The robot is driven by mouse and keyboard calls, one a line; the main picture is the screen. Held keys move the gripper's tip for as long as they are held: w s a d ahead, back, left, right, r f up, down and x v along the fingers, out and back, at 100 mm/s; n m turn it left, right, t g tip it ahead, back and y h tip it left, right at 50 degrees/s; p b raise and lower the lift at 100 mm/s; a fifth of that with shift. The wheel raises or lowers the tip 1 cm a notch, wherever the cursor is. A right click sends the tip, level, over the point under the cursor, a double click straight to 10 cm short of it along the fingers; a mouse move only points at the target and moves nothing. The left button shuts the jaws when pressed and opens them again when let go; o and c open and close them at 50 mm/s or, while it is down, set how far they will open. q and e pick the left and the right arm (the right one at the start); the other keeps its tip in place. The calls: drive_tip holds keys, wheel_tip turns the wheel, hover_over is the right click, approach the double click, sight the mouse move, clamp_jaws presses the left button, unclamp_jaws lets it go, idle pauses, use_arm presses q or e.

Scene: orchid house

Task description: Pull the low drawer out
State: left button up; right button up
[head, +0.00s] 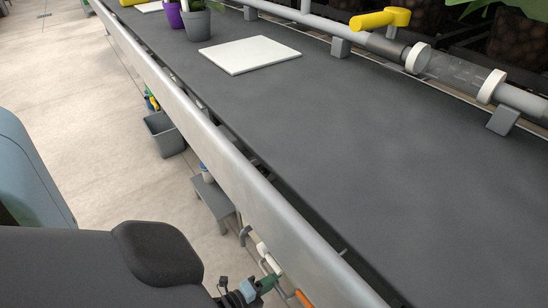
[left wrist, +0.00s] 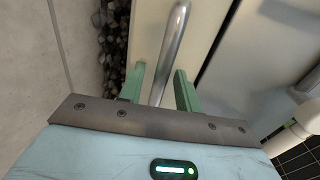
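In the left wrist view a bare metal bar handle (left wrist: 178,30) runs along a pale cream front (left wrist: 147,28), which looks like the drawer's. My left gripper (left wrist: 160,72) has its two green fingers apart, one on each side of the handle. A gap shows between the left finger and the bar; the right finger is closer to it. In the head view the left gripper (head: 257,291) is small at the bottom edge, below the bench's front rail. The bench hides the drawer front there. My right gripper is not in view.
The grey bench top (head: 340,150) with its metal front rail (head: 190,115) overhangs the gripper. A grey step stool (head: 213,197) and a grey bin (head: 163,133) stand by the bench on the pale floor (head: 75,120). A white board (head: 250,54) and pots lie on top.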

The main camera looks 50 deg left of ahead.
use_arm(q)
drive_tip(key=shift+w, duration=0.3)
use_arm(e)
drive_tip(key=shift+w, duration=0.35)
use_arm(q)
drive_tip(key=c, duration=0.6)
clamp_jaws()
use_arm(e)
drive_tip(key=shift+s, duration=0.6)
use_arm(q)
drive_tip(key=f+v, duration=0.2)
drive_tip(key=v, duration=0.9)
drive_tip(key=s+f+v, duration=0.1)
drive_tip(key=f+v, duration=0.1)
drive_tip(key=v, duration=0.9)
drive_tip(key=shift+a+f+p, duration=0.2)
drive_tip(key=shift+f+p, duration=0.1)
drive_tip(key=shift+p, duration=0.15)
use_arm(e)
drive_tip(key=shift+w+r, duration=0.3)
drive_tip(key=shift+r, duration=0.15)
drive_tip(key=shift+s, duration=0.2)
